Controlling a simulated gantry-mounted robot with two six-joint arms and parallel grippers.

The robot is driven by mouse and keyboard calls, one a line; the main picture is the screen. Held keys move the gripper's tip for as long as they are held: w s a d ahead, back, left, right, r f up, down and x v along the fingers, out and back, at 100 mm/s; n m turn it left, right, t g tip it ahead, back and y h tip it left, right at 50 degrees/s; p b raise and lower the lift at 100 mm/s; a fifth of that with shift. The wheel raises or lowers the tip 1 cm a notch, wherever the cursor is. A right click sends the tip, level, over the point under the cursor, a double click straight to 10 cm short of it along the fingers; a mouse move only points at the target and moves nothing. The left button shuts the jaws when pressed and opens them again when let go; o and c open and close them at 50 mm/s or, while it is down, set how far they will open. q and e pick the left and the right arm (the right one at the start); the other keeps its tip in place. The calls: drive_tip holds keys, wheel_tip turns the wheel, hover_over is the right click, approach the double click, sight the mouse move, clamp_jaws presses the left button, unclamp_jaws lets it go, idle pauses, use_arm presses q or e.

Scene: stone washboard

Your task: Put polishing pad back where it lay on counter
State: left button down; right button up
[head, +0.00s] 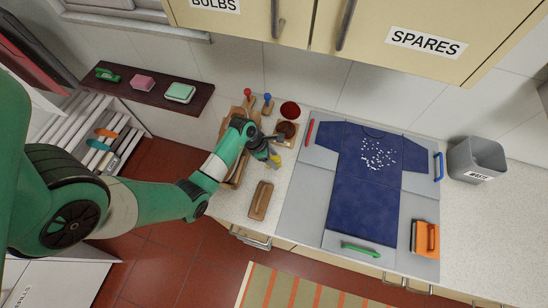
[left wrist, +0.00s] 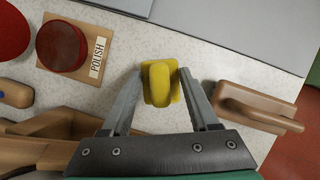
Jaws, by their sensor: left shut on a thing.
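The polishing pad, a yellow block with a raised grip (left wrist: 160,84), is between the fingers of my left gripper (left wrist: 162,76) in the left wrist view. The gripper is shut on it. In the head view the pad (head: 275,161) shows as a small yellow patch at the tip of my left gripper (head: 268,156), over the pale speckled counter (head: 240,205). I cannot tell whether the pad touches the counter. The dark red polish pot (left wrist: 62,46) stands on a wooden board labelled POLISH (left wrist: 97,56), to the left of the pad in the wrist view.
A wooden float-like tool (head: 261,200) lies in front of the pad. A wooden rack (head: 238,175) is partly hidden by my left arm. A grey board (head: 310,190) with a navy shirt (head: 365,190) lies to the right. A red round thing (head: 290,109) sits behind the pot.

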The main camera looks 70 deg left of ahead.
use_arm(q)
drive_tip(key=shift+w+a+f+b, duration=0.15)
drive_tip(key=shift+f+b, duration=0.45)
drive_tip(key=shift+f, duration=1.2)
drive_tip(key=shift+f, duration=0.2)
drive_tip(key=shift+c, duration=0.7)
unclamp_jaws()
drive_tip(key=p+v, duration=0.3)
drive_tip(key=v, duration=0.9)
drive_tip(key=shift+r+p, duration=0.2)
drive_tip(key=shift+p, duration=0.2)
drive_tip(key=shift+w, duration=0.1)
